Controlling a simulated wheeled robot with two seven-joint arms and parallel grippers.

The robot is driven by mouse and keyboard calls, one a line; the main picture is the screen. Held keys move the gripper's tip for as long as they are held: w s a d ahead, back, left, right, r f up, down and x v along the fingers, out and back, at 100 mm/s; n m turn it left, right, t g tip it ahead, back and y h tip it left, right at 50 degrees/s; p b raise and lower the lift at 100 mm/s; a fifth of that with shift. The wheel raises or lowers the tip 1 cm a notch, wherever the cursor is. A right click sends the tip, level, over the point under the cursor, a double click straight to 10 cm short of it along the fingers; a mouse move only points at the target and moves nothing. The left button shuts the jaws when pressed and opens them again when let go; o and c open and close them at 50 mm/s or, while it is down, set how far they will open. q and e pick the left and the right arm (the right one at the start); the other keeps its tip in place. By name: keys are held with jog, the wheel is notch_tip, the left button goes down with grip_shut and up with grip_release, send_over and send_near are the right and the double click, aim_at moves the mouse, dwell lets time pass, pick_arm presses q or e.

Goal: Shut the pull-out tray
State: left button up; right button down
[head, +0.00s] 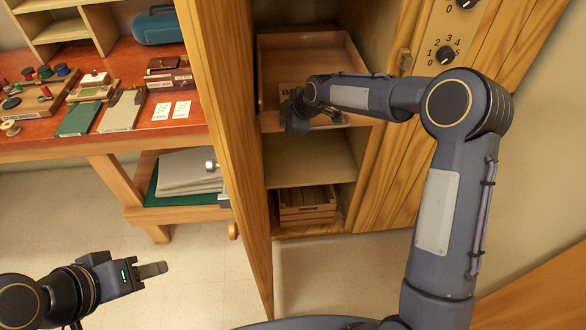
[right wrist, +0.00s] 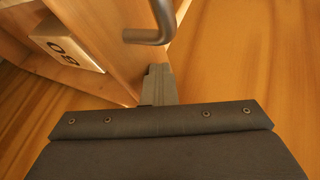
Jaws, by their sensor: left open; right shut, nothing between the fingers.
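The pull-out tray (head: 270,122) is a shallow wooden tray in the upper part of an open wooden cabinet in the head view. A box with a number label (head: 285,90) lies in it, partly behind my right arm. My right gripper (head: 299,122) is at the tray's front, shut and empty. In the right wrist view its fingers (right wrist: 157,85) are against or very close to the tray's front panel (right wrist: 118,45), below a grey metal handle (right wrist: 150,36); contact is hard to tell. My left gripper (head: 152,270) is open and empty, low at the left, away from the cabinet.
The cabinet door (head: 225,110) stands open at the left, between my arms. A wooden crate (head: 307,203) sits on the bottom shelf. A red-topped workbench (head: 100,143) with spools and boxes is at the left. The cabinet's right panel has dials (head: 446,55). Floor below is clear.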

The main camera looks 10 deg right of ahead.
aim_at(281, 89)
jog(key=w+p, duration=0.1)
jog(key=w, duration=0.3)
jog(key=w+p, duration=0.2)
jog(key=w, duration=0.2)
jog(key=w+p, duration=0.1)
jog(key=w, duration=0.4)
jog(key=shift+d+r, duration=0.1)
jog(key=shift+d, duration=0.3)
jog(key=shift+w+p, duration=0.7)
jog(key=shift+w, duration=0.35)
jog(key=shift+w+d+r, duration=0.1)
jog(key=shift+d, duration=0.05)
